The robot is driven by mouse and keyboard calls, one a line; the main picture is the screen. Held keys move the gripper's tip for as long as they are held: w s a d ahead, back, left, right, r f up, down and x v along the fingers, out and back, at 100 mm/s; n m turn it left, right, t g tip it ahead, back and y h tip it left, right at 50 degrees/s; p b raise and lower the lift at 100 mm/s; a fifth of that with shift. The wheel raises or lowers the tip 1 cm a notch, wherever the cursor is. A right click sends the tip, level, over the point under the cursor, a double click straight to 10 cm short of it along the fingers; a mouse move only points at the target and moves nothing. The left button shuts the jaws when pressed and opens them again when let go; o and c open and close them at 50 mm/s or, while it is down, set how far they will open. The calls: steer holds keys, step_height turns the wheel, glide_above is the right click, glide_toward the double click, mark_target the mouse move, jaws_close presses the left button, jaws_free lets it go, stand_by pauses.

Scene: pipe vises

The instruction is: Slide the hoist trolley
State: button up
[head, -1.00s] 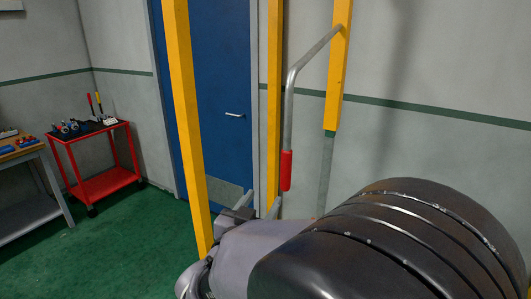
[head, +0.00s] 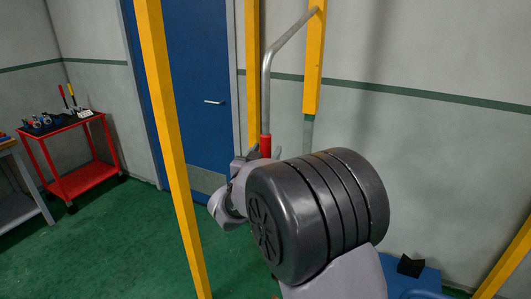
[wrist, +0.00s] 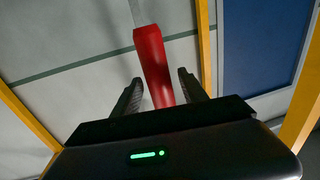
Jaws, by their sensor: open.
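The trolley's pull handle is a grey bent bar (head: 266,90) hanging down from a yellow beam in the head view. It ends in a red grip (head: 265,143), whose lower part is hidden behind my arm. In the wrist view the red grip (wrist: 150,50) runs between the two dark fingers of my gripper (wrist: 160,88). The fingers stand apart on either side of it, with a gap visible on both sides, so the gripper is open around the grip. The trolley's own body is not in view.
Yellow posts (head: 172,150) stand left and right of my arm. A blue door (head: 185,90) is behind. A red cart (head: 75,150) with tools stands at the left, beside a workbench (head: 20,195). A blue surface with a black block (head: 410,265) lies lower right. Green floor is clear at left.

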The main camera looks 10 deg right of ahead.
jaws_close()
stand_by(1.4)
